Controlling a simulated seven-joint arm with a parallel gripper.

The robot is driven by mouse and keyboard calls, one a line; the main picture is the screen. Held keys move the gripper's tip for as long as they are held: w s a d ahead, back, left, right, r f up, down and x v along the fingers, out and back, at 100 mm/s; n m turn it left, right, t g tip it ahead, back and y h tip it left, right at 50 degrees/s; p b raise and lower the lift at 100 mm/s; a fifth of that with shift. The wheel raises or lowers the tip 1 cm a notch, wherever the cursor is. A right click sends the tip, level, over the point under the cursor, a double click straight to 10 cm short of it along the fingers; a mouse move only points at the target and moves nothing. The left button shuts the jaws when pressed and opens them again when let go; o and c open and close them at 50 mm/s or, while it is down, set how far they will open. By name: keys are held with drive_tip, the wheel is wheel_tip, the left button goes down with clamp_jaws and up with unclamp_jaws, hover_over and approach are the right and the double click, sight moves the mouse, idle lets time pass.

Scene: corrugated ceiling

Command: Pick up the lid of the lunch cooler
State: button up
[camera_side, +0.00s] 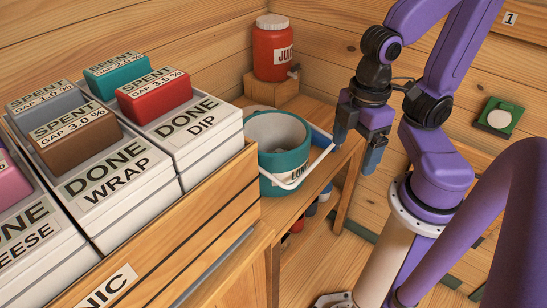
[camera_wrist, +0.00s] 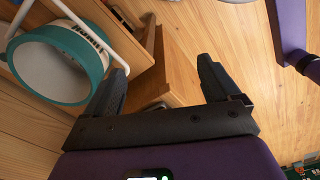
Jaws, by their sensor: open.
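The lunch cooler (camera_side: 262,172) is a teal round tub with a white inside and a white handle, upright on a wooden shelf. Its top is open. The wrist view shows its teal rim (camera_wrist: 96,62) and bare inside at the upper left. I cannot make out a lid for certain; a flat blue thing (camera_side: 320,138) shows partly behind the cooler's right side. My gripper (camera_side: 355,157) is open and empty, just right of the cooler and apart from it. In the wrist view, nothing is between its dark fingers (camera_wrist: 162,72).
A red juice jug (camera_side: 272,58) with a white cap stands on a wooden block behind the cooler. A wooden crate (camera_side: 215,218) of labelled white boxes is at the left. Small containers (camera_side: 311,207) sit under the shelf (camera_side: 283,206). The wooden floor at the right is partly clear.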

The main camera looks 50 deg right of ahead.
drive_tip(key=c, duration=0.5)
